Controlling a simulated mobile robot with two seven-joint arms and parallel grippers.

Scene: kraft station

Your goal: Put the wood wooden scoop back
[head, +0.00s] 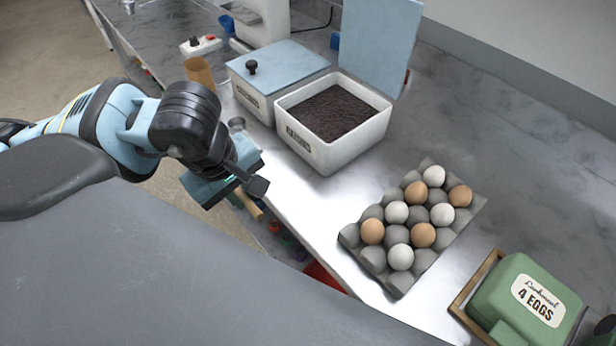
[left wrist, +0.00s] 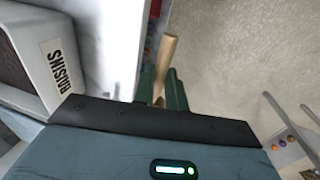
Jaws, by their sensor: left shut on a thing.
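My left gripper (head: 250,182) is at the counter's front edge, left of the open raisin bin. In the left wrist view its two dark green fingers (left wrist: 162,88) are shut on a light wooden handle, which I take to be the wooden scoop (left wrist: 168,55). The handle sticks out past the fingers; the rest of it is hidden by the gripper. In the head view a short tan piece of the scoop (head: 250,206) shows below the gripper. A brown upright cylinder (head: 199,73) stands farther back by the counter edge. My right gripper is not in view.
The white bin of dark raisins (head: 368,136) stands open beside a closed, blue-lidded bin (head: 292,62). A small metal cup (head: 237,125) is near my gripper. An egg tray (head: 345,236) and a green "4 EGGS" box (head: 500,285) are to the right. Counter between bins and tray is clear.

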